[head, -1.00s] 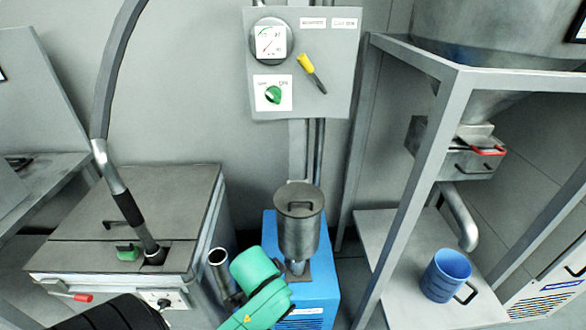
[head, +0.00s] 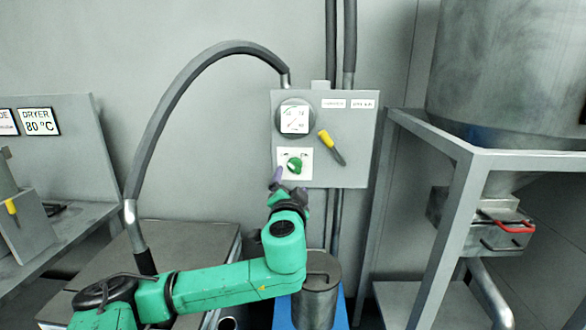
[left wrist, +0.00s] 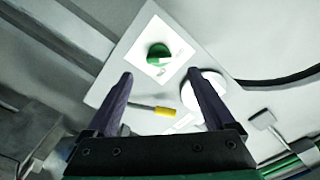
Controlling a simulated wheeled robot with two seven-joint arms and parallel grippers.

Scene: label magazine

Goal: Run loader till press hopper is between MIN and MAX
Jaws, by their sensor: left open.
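A grey control panel (head: 360,165) on the wall carries a round gauge (head: 295,120), a yellow-handled lever (head: 330,147) and a green knob (head: 294,165) on a white plate. My left gripper (head: 287,183) is open and empty just in front of and below the knob. In the left wrist view the green knob (left wrist: 159,54) lies beyond and between the fingertips (left wrist: 160,74), apart from them. The yellow handle (left wrist: 165,112) and part of the gauge (left wrist: 203,90) show there too. No MIN or MAX marks are readable. My right gripper is out of view.
A metal canister (head: 316,290) stands on a blue unit (head: 342,312) below the panel. A large steel hopper (head: 500,75) with a red handle (head: 515,227) sits in a grey frame at right. A hose (head: 165,100) arches at left above a grey-lidded cabinet (head: 190,240).

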